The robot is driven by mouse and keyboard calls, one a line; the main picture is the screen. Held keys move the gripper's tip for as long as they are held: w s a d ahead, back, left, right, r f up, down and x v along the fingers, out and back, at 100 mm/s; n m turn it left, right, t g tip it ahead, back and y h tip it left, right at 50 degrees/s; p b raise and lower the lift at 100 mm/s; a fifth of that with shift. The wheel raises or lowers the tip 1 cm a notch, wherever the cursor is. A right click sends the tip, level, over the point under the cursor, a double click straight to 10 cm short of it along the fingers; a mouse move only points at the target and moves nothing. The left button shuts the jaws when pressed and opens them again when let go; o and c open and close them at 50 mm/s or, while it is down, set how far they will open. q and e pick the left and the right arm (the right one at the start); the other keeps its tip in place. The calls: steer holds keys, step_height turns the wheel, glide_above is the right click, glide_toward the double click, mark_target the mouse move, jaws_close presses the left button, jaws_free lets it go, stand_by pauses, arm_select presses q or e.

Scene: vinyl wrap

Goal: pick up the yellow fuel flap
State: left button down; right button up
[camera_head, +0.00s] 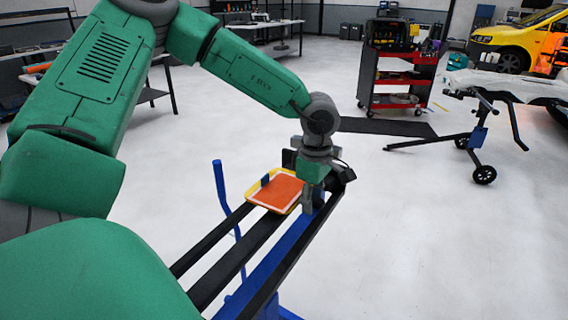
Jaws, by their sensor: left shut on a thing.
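The yellow fuel flap (252,187) shows as a yellow rim around an orange-red panel. It lies on the dark rails of a blue-framed stand (250,285) in the lower middle of the head view. My left gripper (308,205) points down at the flap's right edge and is shut on it. The gripper hides part of that edge, and the fingertips are hard to make out. I cannot tell whether the flap is lifted off the rails. My right gripper is not in view.
A red tool cart (400,80) stands at the back. A wheeled stand (475,135) is at the right, near a yellow car (510,45). Workbenches (250,25) line the back left. The light floor around the blue-framed stand is clear.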

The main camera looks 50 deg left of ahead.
arm_select(q)
steer(key=shift+w+d+r, duration=0.15)
steer(key=shift+d+r, duration=0.25)
steer(key=shift+d, duration=0.15)
steer(key=r, duration=0.1)
steer(key=a+r+p, duration=0.1)
steer(key=r, duration=0.3)
steer(key=shift+a+r, duration=0.2)
steer(key=shift+a, duration=0.05)
steer(key=r, duration=0.2)
steer(key=r+p, duration=0.1)
steer(key=shift+d+r, duration=0.25)
steer(key=shift+r, duration=0.05)
steer(key=shift+d+r, duration=0.25)
steer(key=shift+r, duration=0.05)
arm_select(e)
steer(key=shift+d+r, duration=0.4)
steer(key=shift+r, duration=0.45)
